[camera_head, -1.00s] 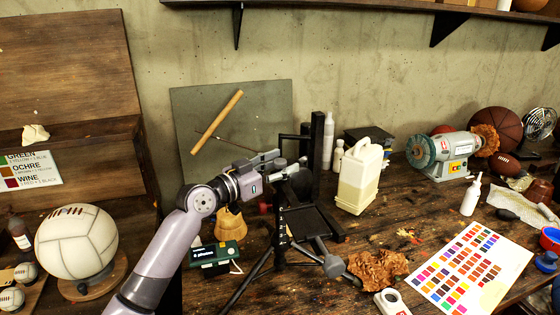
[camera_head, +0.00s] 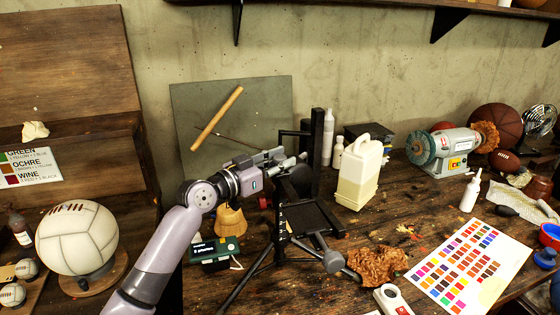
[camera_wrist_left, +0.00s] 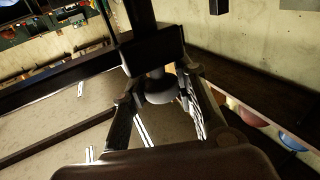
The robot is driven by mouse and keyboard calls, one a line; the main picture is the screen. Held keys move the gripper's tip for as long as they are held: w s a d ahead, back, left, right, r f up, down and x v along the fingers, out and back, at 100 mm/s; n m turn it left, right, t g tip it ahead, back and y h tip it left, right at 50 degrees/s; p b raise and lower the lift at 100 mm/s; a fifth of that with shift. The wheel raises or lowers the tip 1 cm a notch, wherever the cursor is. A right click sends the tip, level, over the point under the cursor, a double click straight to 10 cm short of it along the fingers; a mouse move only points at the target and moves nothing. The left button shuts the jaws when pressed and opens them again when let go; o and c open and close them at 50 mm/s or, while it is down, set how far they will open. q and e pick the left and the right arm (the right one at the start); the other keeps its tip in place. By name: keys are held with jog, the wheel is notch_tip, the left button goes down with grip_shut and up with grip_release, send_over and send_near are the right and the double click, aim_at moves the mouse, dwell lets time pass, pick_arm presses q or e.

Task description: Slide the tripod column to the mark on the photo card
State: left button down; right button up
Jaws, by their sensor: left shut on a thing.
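A black tripod stands on the bench with spread legs, and its column (camera_head: 282,222) carries small pale marks. A flat black plate (camera_head: 310,217) and a grey knob (camera_head: 334,262) sit at its right side. My left gripper (camera_head: 288,164) is shut on the top part of the column. In the left wrist view both fingers (camera_wrist_left: 165,98) close on a dark rounded part of it. A dark green card labelled "photos" (camera_head: 216,249) stands behind the tripod's left leg; its fine print is too small to read. My right gripper is not in view.
A cream jug (camera_head: 358,178) and white bottles (camera_head: 328,138) stand right of the tripod. A wooden form (camera_head: 230,220) is close behind the card. Crumpled brown leather (camera_head: 378,266) lies near the right leg, beside a colour chart (camera_head: 470,268).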

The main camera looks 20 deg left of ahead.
pick_arm(q)
jog(key=shift+r, duration=0.15)
notch_tip(320, 180, up, 9)
jog(key=p, duration=0.4)
jog(key=shift+p, duration=0.3)
jog(key=c, duration=1.2)
grip_release()
jog(key=shift+c, duration=0.2)
